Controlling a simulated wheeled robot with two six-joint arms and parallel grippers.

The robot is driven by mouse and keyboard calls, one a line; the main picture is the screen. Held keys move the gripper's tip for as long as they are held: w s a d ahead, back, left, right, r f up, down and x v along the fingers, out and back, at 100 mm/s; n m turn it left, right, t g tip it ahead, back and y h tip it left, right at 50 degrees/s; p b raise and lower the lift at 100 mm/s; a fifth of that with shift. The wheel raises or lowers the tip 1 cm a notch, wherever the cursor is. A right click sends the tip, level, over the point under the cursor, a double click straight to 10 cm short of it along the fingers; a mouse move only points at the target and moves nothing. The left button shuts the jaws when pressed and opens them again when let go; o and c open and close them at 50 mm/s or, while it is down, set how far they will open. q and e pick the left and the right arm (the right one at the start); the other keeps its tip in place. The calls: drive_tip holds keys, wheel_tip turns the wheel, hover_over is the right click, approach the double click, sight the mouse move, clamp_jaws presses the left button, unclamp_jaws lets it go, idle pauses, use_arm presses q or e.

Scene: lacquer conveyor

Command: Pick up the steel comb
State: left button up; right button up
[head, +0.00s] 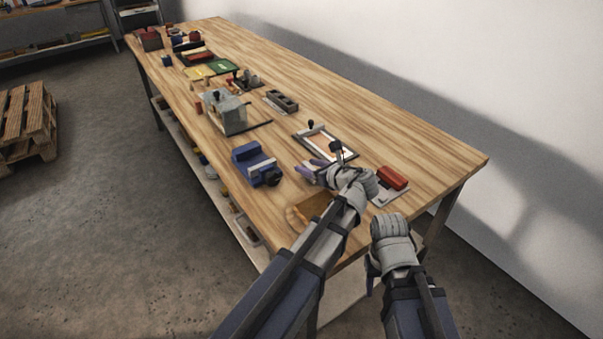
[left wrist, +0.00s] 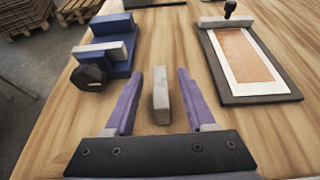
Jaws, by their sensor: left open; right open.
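A narrow grey bar (left wrist: 161,98), which I take for the steel comb, stands on the wooden table between the fingers of my left gripper (left wrist: 160,73) in the left wrist view. No teeth show on it. The purple fingers are open, one on each side, with a gap to the bar. In the head view my left gripper (head: 314,168) is low over the near part of the table, and the bar cannot be made out there. My right gripper (head: 388,228) is off the table's near right corner; its fingers are mostly hidden.
A blue vise-like block (head: 252,164) stands left of my left gripper. A dark framed board (left wrist: 245,60) with a copper-coloured sheet lies to the right. A red block (head: 393,177) on a plate and a brown tray (head: 312,208) are near. Several items crowd the far table.

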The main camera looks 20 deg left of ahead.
use_arm(q)
drive_tip(key=shift+a, duration=0.1)
drive_tip(key=shift+d, duration=0.2)
drive_tip(key=shift+c, duration=0.5)
drive_tip(key=shift+a, duration=0.1)
clamp_jaws()
